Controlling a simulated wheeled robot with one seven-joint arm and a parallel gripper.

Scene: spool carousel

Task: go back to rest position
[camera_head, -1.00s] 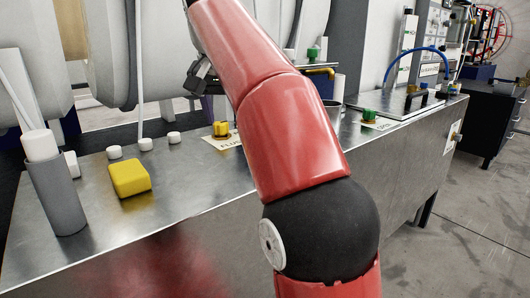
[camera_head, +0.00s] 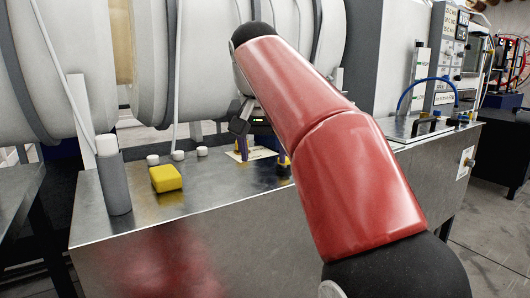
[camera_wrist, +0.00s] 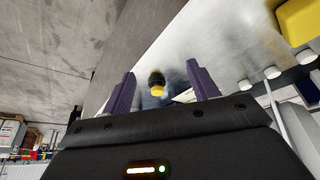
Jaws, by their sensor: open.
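My gripper (camera_wrist: 160,74) is open in the wrist view, with its two purple fingers spread apart and nothing held between them. A small yellow and black knob (camera_wrist: 157,86) shows beyond the gap between the fingers, above the metal bench surface. In the head view my gripper (camera_head: 258,142) is partly hidden behind my red arm, over the back of the metal bench (camera_head: 220,180). The yellow-topped knob there (camera_head: 283,160) is beside my arm and partly dark or hidden.
A yellow block (camera_head: 166,178), several white caps (camera_head: 178,155) and a grey cylinder with a white top (camera_head: 114,183) stand on the bench's left part. Large white drums (camera_head: 180,60) rise behind. A blue hose (camera_head: 428,88) arches at the right.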

